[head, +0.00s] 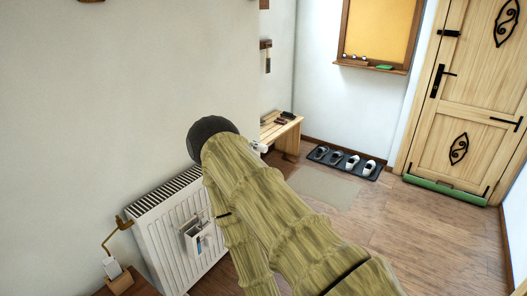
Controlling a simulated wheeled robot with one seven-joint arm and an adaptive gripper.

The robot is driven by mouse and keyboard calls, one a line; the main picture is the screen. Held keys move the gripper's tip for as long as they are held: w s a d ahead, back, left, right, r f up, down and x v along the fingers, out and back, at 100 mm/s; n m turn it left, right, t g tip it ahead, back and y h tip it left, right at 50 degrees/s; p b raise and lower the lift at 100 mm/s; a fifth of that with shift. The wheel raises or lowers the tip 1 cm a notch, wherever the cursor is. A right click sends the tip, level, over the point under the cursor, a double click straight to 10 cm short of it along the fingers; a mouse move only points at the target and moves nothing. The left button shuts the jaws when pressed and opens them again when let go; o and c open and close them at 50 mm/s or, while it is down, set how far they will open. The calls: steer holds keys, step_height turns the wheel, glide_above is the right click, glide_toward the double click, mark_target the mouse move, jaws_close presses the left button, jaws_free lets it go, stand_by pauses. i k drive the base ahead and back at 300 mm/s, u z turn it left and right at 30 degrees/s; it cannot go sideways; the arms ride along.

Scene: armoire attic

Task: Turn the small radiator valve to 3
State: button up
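A white ribbed radiator (170,240) stands against the wall at the lower left in the head view. My wood-patterned arm crosses the middle of the picture and hides the radiator's right end. I cannot make out the small valve or its numbers. A small white piece (259,147) shows just right of my arm, by the bench; I cannot tell what it is. My gripper cannot be made out in this view.
A white holder (198,238) hangs on the radiator's front. A brass bent piece (118,228) stands at its left. A wooden bench (284,130) and a dark shoe mat (374,174) with shoes lie beyond. Open floor (420,230) extends right, towards the wooden door (470,100).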

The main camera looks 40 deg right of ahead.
mark_target(257, 147)
steer(key=z, duration=1.45)
steer(key=i, duration=0.9)
steer(key=u, duration=1.35)
